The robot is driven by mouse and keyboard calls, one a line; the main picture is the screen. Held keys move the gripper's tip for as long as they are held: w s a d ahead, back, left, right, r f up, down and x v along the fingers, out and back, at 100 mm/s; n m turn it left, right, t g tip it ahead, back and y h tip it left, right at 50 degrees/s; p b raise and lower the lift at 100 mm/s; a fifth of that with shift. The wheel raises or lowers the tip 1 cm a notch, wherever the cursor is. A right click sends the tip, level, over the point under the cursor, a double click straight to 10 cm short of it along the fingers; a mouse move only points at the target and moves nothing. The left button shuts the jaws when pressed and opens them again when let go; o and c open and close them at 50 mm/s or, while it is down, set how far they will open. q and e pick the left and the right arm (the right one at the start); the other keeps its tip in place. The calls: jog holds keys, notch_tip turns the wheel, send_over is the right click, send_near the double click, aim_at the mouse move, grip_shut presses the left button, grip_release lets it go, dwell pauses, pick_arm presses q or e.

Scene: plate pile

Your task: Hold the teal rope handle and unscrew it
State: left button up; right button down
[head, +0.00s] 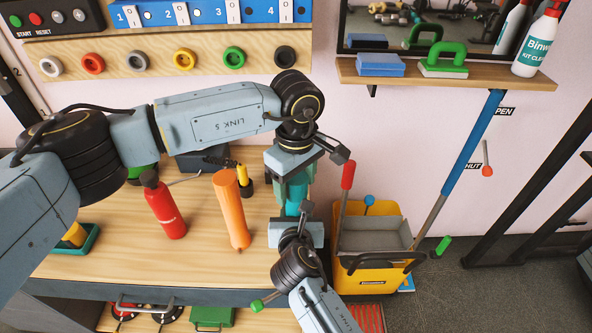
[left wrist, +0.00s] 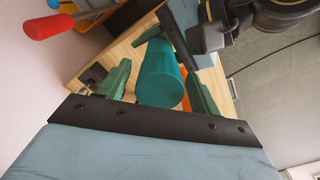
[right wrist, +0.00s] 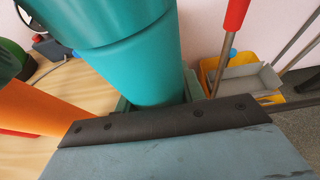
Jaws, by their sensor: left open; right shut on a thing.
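The teal rope handle (head: 293,205) is a smooth teal cylinder at the right end of the wooden bench. It fills the upper middle of the right wrist view (right wrist: 125,55), where a wider part with a seam sits above a narrower part. In the left wrist view its round end (left wrist: 160,88) lies between the two green fingers of my left gripper (left wrist: 160,82), which is open around it. My right gripper (head: 297,233) is shut on the lower part of the handle. Its fingers are mostly hidden behind the handle and the gripper body.
An orange cylinder (head: 231,210) and a red bottle (head: 165,207) stand left of the handle on the bench (head: 110,255). A yellow mop bucket (head: 352,285) with a red-handled tool (head: 347,177) is close on the right. A shelf (head: 450,78) hangs above.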

pick_arm(q)
jog(key=shift+f, duration=0.1)
jog(key=c, duration=1)
jog(key=n, duration=0.6)
jog(key=shift+n, duration=0.4)
jog(key=o, duration=1.1)
